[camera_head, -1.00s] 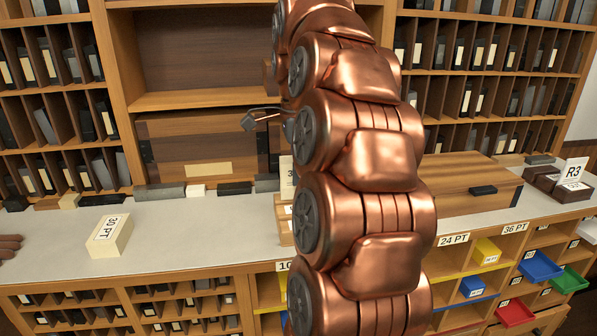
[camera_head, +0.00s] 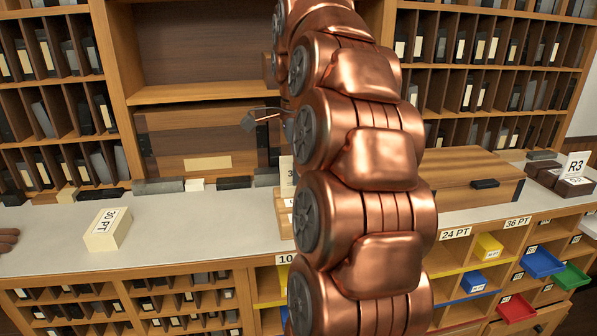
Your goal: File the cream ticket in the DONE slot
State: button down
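A small wooden holder (camera_head: 286,218) stands on the counter, mostly hidden behind my copper arm. A cream card (camera_head: 287,168) with a partly visible "3" stands upright at it; I cannot tell whether this is the cream ticket. No DONE label is readable, and the slot may be behind my arm. A dark grey piece on a thin link, seemingly part of my gripper (camera_head: 250,122), sticks out left of the arm, above the counter and in front of the back cabinet. The rest of the gripper is hidden, so its opening and anything held cannot be seen.
A cream "30 PT" block (camera_head: 107,229) lies on the left of the grey counter (camera_head: 190,222). Dark bars line its back. A wooden case (camera_head: 465,185) and an R3 sign (camera_head: 577,165) stand at right. Open coloured drawers (camera_head: 542,263) jut out at lower right.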

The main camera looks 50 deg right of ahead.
jog(key=shift+f+b, duration=0.85)
jog(key=shift+f, duration=0.2)
jog(key=c, duration=1.2)
grip_release()
jog(key=shift+c, duration=0.2)
jog(key=shift+r, duration=0.1)
jog(key=shift+r+p, duration=0.45)
jog(key=shift+r, duration=0.55)
notch_tip(320, 180, up, 4)
jog(key=p, duration=0.4)
jog(key=shift+f, duration=0.1)
